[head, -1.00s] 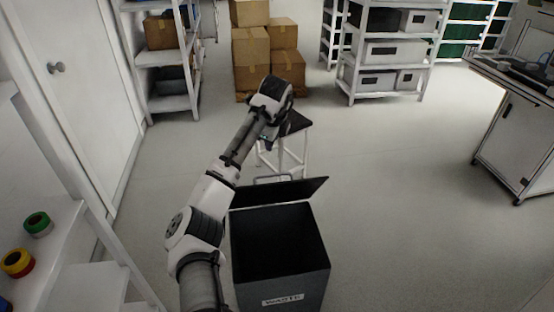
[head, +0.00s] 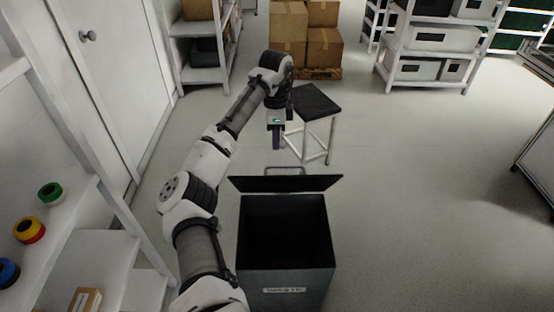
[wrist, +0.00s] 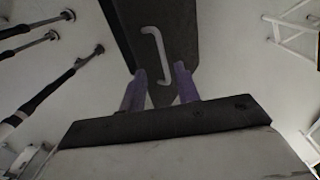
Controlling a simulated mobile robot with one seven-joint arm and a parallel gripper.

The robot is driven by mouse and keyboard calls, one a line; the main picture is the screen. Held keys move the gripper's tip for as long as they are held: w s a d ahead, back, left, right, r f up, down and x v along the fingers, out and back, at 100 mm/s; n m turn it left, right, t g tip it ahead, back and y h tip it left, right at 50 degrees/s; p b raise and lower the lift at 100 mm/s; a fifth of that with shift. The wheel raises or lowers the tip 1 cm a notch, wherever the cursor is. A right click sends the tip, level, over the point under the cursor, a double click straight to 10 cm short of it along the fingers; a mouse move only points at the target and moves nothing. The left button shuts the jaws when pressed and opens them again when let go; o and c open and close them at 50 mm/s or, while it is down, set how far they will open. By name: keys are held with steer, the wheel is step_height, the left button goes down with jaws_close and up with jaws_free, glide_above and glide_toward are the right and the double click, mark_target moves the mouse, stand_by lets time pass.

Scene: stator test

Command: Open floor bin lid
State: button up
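The floor bin (head: 287,275) is a dark box with a white label on its front, standing in front of me. Its dark lid (head: 290,184) is raised at the back edge, so the empty-looking dark inside shows. A pale bar handle (head: 285,170) sits on the lid's far side. My gripper (head: 278,149) points down just beyond the raised lid, above the handle. In the wrist view, its two purple fingers (wrist: 160,85) are apart, with the lid (wrist: 190,30) and handle (wrist: 155,45) beyond them. The handle's lower end appears between the fingertips; contact cannot be told.
A dark-topped stool (head: 313,101) stands close behind my gripper. A white shelf (head: 80,215) with coloured tape rolls (head: 30,230) is at the left. Cardboard boxes (head: 305,40) and a storage rack (head: 435,45) stand at the back. The floor right of the bin is clear.

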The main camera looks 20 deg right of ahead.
mark_target(284, 179)
steer(key=f+p, duration=0.2)
steer(key=f, duration=0.7)
steer(key=shift+s+f, duration=0.15)
steer(key=shift+s, duration=0.05)
jaws_close()
